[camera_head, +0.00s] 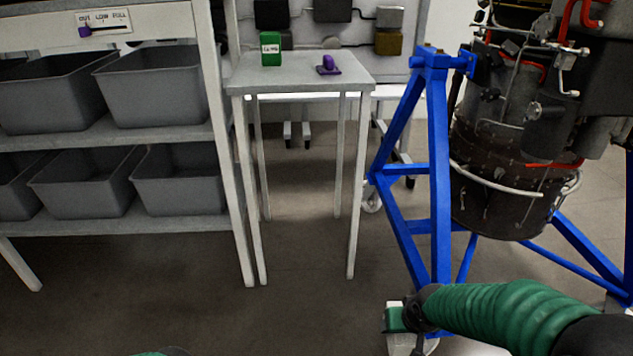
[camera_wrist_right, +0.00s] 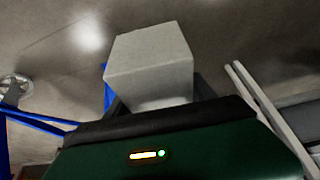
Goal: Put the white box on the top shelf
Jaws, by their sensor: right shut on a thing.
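The white box (camera_wrist_right: 150,62) shows in the right wrist view, held between the dark fingers of my right gripper (camera_wrist_right: 158,103), which is shut on it. In the head view my right arm comes in from the lower right, and its green and dark gripper (camera_head: 402,318) is low, in front of the blue stand. Pale patches beside it may be the box; I cannot tell. The shelf rack (camera_head: 225,150) stands at the left, with a labelled upper edge and lower levels bearing bins. Its uppermost surface is mostly cut off.
Several grey bins (camera_head: 165,88) fill the rack's levels. A small table (camera_head: 300,75) beside it bears a green box (camera_head: 270,48) and a purple object (camera_head: 328,65). A blue stand (camera_head: 438,160) holds a turbine (camera_head: 510,180) at right. The floor in front is clear.

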